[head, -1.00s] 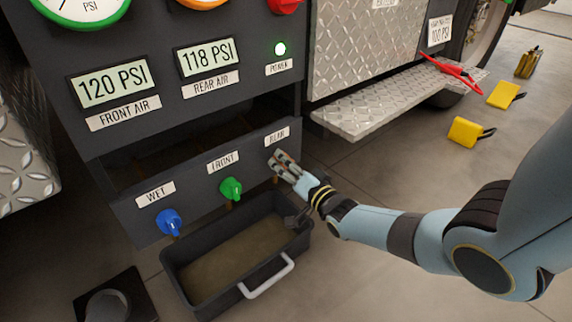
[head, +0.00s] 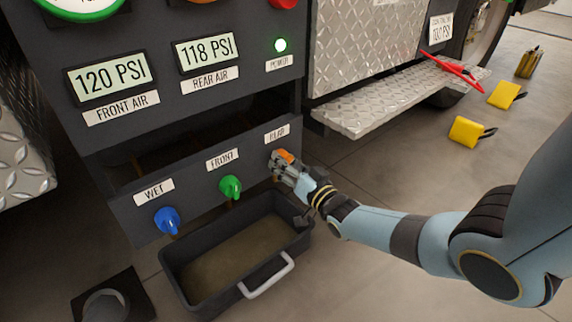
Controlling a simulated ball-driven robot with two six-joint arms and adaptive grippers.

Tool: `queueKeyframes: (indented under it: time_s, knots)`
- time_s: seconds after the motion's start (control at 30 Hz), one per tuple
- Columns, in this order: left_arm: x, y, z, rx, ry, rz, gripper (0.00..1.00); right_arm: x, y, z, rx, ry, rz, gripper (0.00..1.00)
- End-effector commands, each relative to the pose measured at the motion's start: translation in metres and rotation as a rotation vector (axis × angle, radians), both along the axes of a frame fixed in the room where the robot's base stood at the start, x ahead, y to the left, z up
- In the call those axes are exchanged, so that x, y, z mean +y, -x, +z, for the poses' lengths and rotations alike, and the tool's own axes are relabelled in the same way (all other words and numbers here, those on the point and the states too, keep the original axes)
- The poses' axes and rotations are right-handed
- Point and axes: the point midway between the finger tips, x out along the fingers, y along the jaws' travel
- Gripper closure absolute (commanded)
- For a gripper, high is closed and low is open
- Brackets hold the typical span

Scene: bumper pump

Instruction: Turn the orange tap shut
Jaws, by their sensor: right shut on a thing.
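The orange tap (head: 286,156) sits on the dark panel under the REAR label, at the right end of the tap row. Only its orange upper part shows; my gripper covers the rest. My right gripper (head: 281,163) is shut on the orange tap, its arm reaching in from the right. How far the tap is turned cannot be told. My left gripper is not in view.
A blue tap (head: 167,221) and a green tap (head: 231,187) are on the same panel. A dark drain tray (head: 170,268) with a pale handle stands below. A metal step (head: 385,103) juts out at the right. Yellow chocks (head: 467,131) lie on the floor.

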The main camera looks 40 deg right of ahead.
Motion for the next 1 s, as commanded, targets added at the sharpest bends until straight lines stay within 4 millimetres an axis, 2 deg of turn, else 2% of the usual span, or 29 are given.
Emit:
queueKeyframes:
  time_s: [0.47, 0.7, 1.0]
  knots:
    - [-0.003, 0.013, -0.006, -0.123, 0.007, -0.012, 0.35, 0.0, 0.001, -0.004, -0.032, 0.453, 0.002, 0.91]
    - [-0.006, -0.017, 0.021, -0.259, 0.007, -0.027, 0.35, 0.0, 0.001, -0.004, -0.049, 0.68, 0.001, 0.91]
    - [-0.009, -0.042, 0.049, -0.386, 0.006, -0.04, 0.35, 0.0, 0.001, -0.004, -0.07, 0.938, 0.002, 0.91]
